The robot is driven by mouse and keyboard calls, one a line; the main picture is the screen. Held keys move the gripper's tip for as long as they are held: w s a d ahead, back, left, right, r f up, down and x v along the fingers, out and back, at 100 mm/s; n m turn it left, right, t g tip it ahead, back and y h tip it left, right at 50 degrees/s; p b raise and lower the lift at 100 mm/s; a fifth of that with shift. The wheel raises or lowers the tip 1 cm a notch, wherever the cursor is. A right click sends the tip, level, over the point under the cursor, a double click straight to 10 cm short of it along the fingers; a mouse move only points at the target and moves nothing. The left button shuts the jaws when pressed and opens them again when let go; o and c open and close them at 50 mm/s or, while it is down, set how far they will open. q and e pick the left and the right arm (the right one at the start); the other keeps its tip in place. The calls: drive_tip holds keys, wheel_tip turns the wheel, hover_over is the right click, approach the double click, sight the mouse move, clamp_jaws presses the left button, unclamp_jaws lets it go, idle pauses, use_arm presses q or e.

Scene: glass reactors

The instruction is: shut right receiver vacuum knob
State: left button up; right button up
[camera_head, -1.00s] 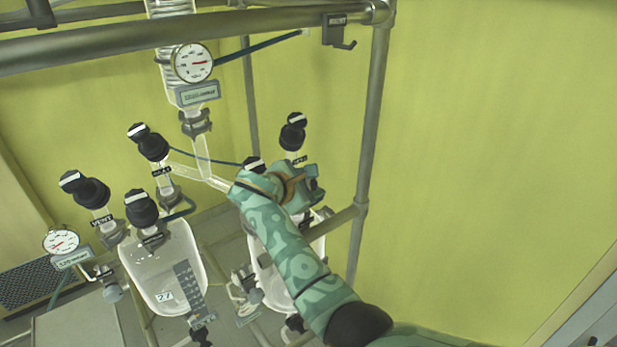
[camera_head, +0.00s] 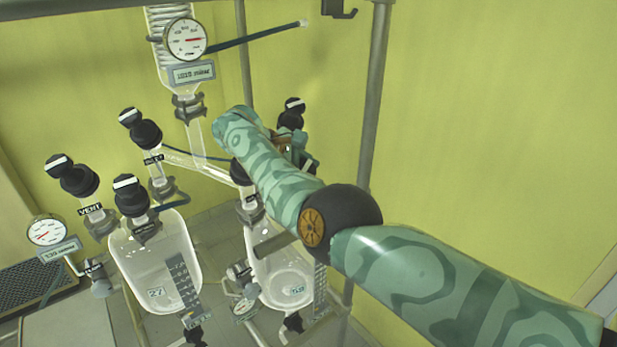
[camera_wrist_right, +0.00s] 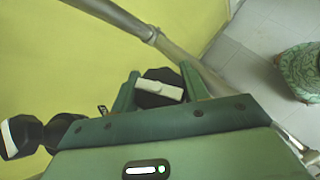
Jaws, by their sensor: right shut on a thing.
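The right receiver (camera_head: 285,285) is a clear glass vessel at lower middle in the head view, partly behind my right arm. My right gripper (camera_head: 290,150) is above it, mostly hidden by my own arm. In the wrist view the right gripper (camera_wrist_right: 159,88) has its two fingers either side of a black knob (camera_wrist_right: 158,88) with a white bar, and is shut on it. I cannot read a label on this knob. Another black knob with a white cap (camera_head: 292,112) stands just behind the gripper. My left gripper is not in view.
The left receiver (camera_head: 150,265) has several black knobs above it, one labelled VENT (camera_head: 78,178). A round gauge (camera_head: 186,39) hangs on the central glass column. A metal frame post (camera_head: 371,110) stands close to the right of the gripper. Another black knob (camera_wrist_right: 22,138) is left in the wrist view.

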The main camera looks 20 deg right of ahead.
idle(0.5)
drive_tip(key=o, duration=1)
drive_tip(key=shift+d, duration=0.15)
